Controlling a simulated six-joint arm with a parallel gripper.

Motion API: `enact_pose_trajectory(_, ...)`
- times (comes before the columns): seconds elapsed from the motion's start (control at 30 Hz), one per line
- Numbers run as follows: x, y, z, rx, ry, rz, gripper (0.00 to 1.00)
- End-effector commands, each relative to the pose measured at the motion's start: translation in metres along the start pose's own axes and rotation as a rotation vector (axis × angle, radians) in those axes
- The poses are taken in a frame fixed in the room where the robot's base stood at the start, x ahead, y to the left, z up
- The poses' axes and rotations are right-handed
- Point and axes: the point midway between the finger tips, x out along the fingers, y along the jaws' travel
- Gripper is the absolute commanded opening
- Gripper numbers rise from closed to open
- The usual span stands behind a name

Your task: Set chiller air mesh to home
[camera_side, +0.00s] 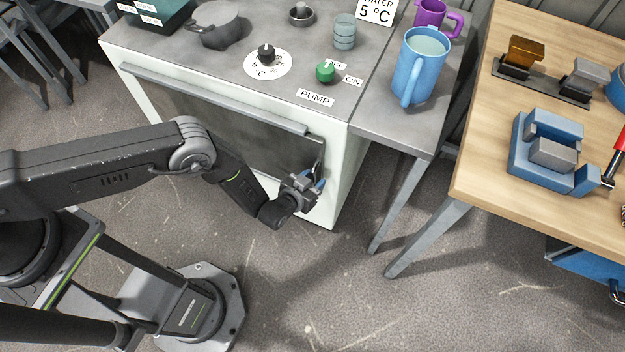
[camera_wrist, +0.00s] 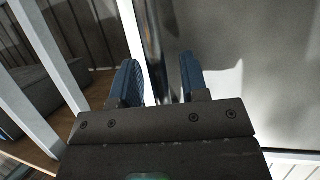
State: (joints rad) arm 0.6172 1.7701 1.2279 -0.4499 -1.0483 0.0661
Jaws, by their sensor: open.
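The chiller (camera_side: 345,135) is a white cabinet with a grey top and a dark front panel (camera_side: 215,120). I cannot make out an air mesh for certain in either view. My gripper (camera_side: 318,187) is low at the right end of the front panel, beside a dark upright bar (camera_side: 319,158). In the wrist view, my gripper (camera_wrist: 160,80) is open, with its two blue fingers apart. A dark upright bar (camera_wrist: 153,45) shows between and beyond the fingers, along the panel's edge. I cannot tell whether either finger touches it. My gripper holds nothing that I can see.
A grey rail (camera_side: 215,97) runs along the panel's top. On the chiller top are a dial (camera_side: 267,58), a green pump knob (camera_side: 325,72) and a grey pot (camera_side: 217,25). A blue jug (camera_side: 420,65) stands right, before a wooden table (camera_side: 490,200).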

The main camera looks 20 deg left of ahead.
Motion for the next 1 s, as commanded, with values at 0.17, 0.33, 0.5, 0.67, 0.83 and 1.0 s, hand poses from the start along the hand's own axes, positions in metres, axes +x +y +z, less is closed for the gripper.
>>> enact_pose_trajectory(0.17, 0.000, 0.000, 0.000, 0.000, 0.000, 0.000, 0.30)
enact_pose_trajectory(0.33, 0.000, 0.000, 0.000, 0.000, 0.000, 0.000, 0.14)
enact_pose_trajectory(0.5, 0.000, 0.000, 0.000, 0.000, 0.000, 0.000, 0.00)
enact_pose_trajectory(0.67, -0.001, 0.000, 0.000, 0.000, 0.000, 0.000, 0.00)
enact_pose_trajectory(0.83, -0.001, -0.002, 0.000, 0.000, -0.001, -0.001, 0.00)
enact_pose_trajectory(1.0, -0.004, -0.030, 0.003, 0.001, -0.003, -0.008, 0.00)
